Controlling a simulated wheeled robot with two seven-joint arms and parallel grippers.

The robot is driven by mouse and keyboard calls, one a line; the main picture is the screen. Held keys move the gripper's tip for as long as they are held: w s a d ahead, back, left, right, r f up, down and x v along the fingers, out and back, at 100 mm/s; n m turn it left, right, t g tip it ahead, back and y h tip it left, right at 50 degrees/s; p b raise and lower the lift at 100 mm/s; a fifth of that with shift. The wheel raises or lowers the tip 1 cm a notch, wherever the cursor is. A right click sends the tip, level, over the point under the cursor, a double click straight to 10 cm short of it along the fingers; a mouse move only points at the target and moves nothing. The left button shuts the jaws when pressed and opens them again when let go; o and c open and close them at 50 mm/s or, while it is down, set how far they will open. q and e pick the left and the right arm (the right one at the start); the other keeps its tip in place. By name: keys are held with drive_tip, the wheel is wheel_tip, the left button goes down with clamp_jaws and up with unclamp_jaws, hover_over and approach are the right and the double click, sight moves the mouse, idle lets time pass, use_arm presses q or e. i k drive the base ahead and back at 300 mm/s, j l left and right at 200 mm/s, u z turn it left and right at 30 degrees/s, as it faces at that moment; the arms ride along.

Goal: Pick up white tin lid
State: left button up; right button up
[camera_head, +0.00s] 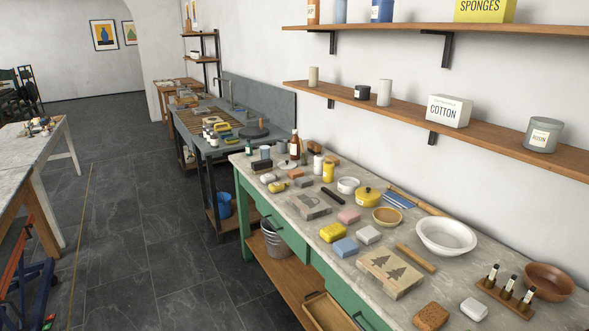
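A small round white piece (348,185) with a raised rim lies on the stone-topped bench (330,270), just left of a yellow lidded tin (368,197). It may be the white tin lid, but I cannot tell whether it is a lid or a shallow dish. Neither of my grippers shows in the head view.
The dark tiled floor (140,230) at left is largely clear.

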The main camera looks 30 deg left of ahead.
sight(285, 164)
drive_tip(key=i+j, duration=0.15)
drive_tip(key=j, duration=0.2)
drive_tip(key=i+j+z, duration=0.1)
drive_tip(key=j, duration=0.2)
drive_tip(key=i+j, duration=0.2)
drive_tip(key=j, duration=0.15)
drive_tip(key=i+j, duration=0.1)
drive_tip(key=j, duration=0.25)
drive_tip(key=i+z, duration=0.05)
